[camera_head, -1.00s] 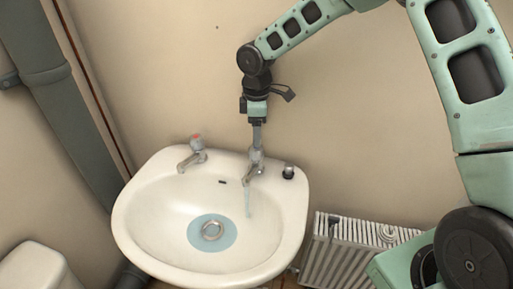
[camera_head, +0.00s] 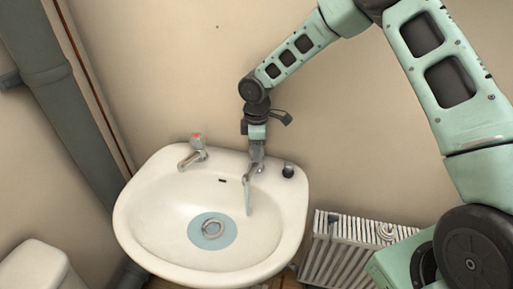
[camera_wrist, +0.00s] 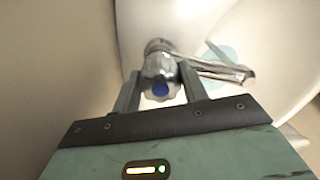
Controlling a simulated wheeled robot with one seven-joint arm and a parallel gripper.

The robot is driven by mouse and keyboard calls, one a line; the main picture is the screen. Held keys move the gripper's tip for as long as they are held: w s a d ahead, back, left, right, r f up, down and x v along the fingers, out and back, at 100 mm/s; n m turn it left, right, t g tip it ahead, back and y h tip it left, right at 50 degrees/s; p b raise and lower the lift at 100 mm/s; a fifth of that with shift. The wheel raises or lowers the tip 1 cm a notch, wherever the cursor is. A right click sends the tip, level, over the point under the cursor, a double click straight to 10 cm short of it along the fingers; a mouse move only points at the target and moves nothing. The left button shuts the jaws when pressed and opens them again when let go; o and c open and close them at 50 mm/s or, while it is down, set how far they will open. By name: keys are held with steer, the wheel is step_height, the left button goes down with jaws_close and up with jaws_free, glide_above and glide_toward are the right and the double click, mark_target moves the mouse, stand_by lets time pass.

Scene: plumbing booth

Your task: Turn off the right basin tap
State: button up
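The right basin tap (camera_wrist: 217,70) is chrome, with a ribbed handle and a blue cap (camera_wrist: 160,88) in the wrist view. In the head view, the tap's spout (camera_head: 247,179) shows at the back right of the basin, and a thin water stream (camera_head: 249,200) falls from it. My gripper (camera_wrist: 160,82) is down over the handle, one finger on each side. The right finger looks very close to the handle; I cannot tell whether both fingers touch it. In the head view my gripper (camera_head: 256,158) hides most of the handle.
The left tap (camera_head: 194,155) has a red-topped handle. The white basin (camera_head: 150,225) has a round drain (camera_head: 212,229) with pale blue water around it. A small dark-topped item (camera_head: 288,170) sits on the rim to the right. A radiator (camera_head: 345,250) stands below right.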

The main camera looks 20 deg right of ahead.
steer(key=shift+m, duration=0.4)
steer(key=m+b, duration=0.2)
steer(key=m, duration=0.3)
steer(key=shift+m, duration=0.4)
steer(key=m, duration=0.3)
steer(key=shift+a+m+b, duration=0.1)
steer(key=shift+m+b, duration=0.2)
steer(key=shift+b, duration=0.1)
steer(key=m, duration=0.3)
steer(key=shift+m, duration=0.3)
steer(key=m, duration=0.4)
steer(key=shift+m, duration=0.3)
steer(key=m+p, duration=0.1)
steer(key=m, duration=0.3)
steer(key=shift+m, duration=0.4)
steer(key=o, duration=1)
